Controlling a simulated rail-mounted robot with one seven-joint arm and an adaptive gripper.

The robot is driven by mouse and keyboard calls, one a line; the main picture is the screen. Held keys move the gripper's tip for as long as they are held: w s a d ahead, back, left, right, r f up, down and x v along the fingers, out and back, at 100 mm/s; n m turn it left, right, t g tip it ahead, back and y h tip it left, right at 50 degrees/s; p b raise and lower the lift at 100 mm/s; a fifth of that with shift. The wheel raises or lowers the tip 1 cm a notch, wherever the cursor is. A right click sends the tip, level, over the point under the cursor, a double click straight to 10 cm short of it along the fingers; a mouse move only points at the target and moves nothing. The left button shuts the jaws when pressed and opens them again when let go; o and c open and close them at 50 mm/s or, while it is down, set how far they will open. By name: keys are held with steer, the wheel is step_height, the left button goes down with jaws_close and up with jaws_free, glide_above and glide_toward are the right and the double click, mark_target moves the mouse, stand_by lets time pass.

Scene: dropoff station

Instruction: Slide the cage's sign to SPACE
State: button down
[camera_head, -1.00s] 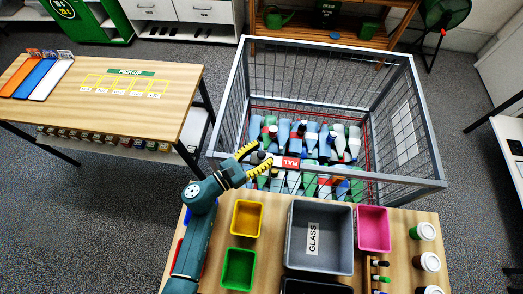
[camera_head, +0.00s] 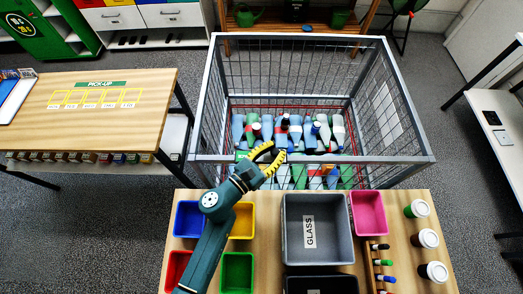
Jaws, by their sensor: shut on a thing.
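The wire cage (camera_head: 395,160) stands behind the counter, with a grey frame and many bottles in it. My gripper (camera_head: 279,158) is at the cage's front rail, left of its middle. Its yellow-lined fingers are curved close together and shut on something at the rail. The part that the fingers hold is too small and covered to see clearly.
The counter (camera_head: 388,212) below holds a grey GLASS bin (camera_head: 344,228), a pink bin (camera_head: 369,214), coloured small bins and several lidded cups. A wooden PICK-UP table (camera_head: 140,112) stands to the left. Bottles (camera_head: 322,130) fill the cage just behind the rail.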

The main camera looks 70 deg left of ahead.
steer(key=shift+w+r, duration=0.1)
steer(key=c, duration=0.9)
jaws_free()
steer(key=shift+o, duration=0.2)
steer(key=v, duration=1.2)
